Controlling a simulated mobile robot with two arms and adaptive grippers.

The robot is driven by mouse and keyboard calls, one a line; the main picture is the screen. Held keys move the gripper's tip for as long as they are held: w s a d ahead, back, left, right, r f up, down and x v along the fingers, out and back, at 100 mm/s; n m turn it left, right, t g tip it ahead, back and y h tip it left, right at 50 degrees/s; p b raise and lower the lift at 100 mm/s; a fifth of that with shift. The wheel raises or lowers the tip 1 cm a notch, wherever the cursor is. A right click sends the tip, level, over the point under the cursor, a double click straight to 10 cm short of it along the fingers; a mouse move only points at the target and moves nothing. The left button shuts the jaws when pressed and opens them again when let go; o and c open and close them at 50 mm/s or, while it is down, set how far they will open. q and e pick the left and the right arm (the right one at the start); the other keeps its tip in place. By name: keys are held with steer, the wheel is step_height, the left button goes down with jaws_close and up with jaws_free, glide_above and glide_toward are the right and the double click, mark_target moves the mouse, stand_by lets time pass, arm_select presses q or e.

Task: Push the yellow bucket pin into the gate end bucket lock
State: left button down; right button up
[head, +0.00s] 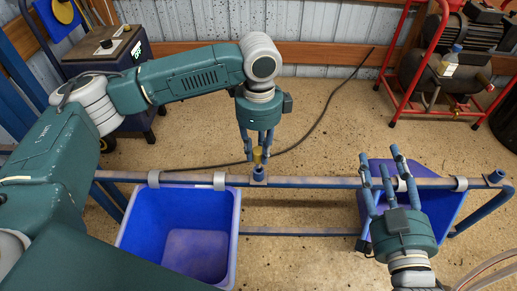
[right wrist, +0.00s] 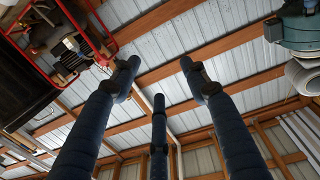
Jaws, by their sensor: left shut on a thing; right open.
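The yellow pin (head: 257,155) is upright between the fingers of my left gripper (head: 257,152), which points down and is shut on it. The pin is directly above a short blue socket (head: 259,174) in the middle of the blue rail; whether its lower end is inside the socket or just above cannot be told. Another short blue tube (head: 497,176) stands at the rail's right end. Which of these is the gate end lock is not clear. My right gripper (head: 388,166) is open and empty, its fingers over the right bucket; they also show in the right wrist view (right wrist: 160,90).
A blue bucket (head: 236,215) hangs on the rail (head: 310,182) at the left by grey clips. A second blue bucket (head: 452,208) hangs at the right, partly behind my right gripper. A red-framed compressor (head: 390,75) stands back right. A black cable (head: 325,110) crosses the floor.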

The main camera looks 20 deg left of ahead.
arm_select(q)
steer(key=shift+p, duration=0.75)
arm_select(e)
step_height(320, 180, down, 8)
steer(key=s+d+g+h, duration=0.1)
steer(key=s+g, duration=0.1)
steer(key=g, duration=0.2)
steer(key=shift+s+d+f, duration=0.2)
steer(key=shift+s+d, duration=0.05)
steer(key=shift+d, duration=0.1)
stand_by(1.0)
steer(key=shift+s+f, duration=0.1)
steer(key=shift+f, duration=0.1)
stand_by(0.6)
arm_select(q)
steer(key=shift+p, duration=0.35)
arm_select(e)
steer(key=shift+s+d+f+g+h, duration=0.25)
steer(key=shift+s+f+g, duration=0.25)
steer(key=shift+f, duration=0.2)
steer(key=shift+s+d+f+g+h, duration=0.15)
steer(key=shift+s+d+f+g, duration=0.1)
steer(key=shift+s+f+g, duration=0.3)
steer(key=shift+s+d+f, duration=0.1)
steer(key=shift+s+f, duration=0.05)
steer(key=shift+f, duration=0.25)
